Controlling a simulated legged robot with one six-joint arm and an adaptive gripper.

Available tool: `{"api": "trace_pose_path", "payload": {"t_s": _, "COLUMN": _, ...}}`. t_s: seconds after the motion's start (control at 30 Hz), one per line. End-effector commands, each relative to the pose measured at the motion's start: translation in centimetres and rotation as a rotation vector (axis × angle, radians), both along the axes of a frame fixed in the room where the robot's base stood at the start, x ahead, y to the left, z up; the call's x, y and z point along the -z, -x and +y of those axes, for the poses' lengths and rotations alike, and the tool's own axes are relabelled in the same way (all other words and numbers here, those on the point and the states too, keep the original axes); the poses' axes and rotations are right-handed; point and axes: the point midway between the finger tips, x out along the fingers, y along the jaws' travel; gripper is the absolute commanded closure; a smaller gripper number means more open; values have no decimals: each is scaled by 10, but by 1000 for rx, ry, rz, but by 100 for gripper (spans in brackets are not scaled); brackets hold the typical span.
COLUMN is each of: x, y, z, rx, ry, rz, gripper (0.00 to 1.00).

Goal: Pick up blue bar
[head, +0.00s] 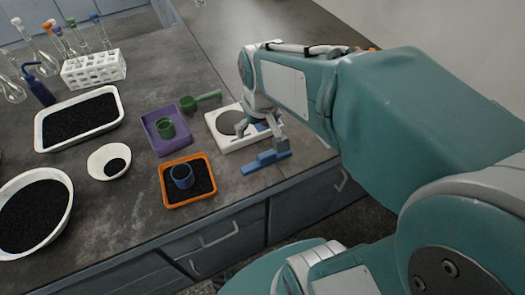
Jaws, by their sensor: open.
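The blue bar (265,162) lies flat on the dark bench near its front edge, just in front of the white scale. It has a raised middle part and nothing visibly covers it. My gripper (260,136) hangs over the scale, behind the bar in this view. It is open, its fingers spread apart, and it appears empty. I cannot tell exactly how high it is above the scale and bar.
The white scale (217,120) with a round plate stands under my gripper. An orange tray (164,197) of black grains holds a blue cup (182,177). A purple tray (152,142) holds a green cup (166,128). Bench front edge drops off near the bar.

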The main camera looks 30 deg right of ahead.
Motion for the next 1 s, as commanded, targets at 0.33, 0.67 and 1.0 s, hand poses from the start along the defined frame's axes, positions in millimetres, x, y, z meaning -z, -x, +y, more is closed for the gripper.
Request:
{"api": "trace_pose_path", "payload": {"t_s": 0.33, "x": 60, "y": -43, "z": -32, "rx": -1, "ry": -13, "rz": 151, "gripper": 0}}
{"api": "trace_pose_path", "payload": {"t_s": 0.67, "x": 100, "y": -60, "z": -50, "rx": -5, "ry": -27, "rz": 228, "gripper": 0}}
{"api": "trace_pose_path", "payload": {"t_s": 1.0, "x": 146, "y": -59, "z": -50, "rx": -6, "ry": -28, "rz": 232, "gripper": 0}}
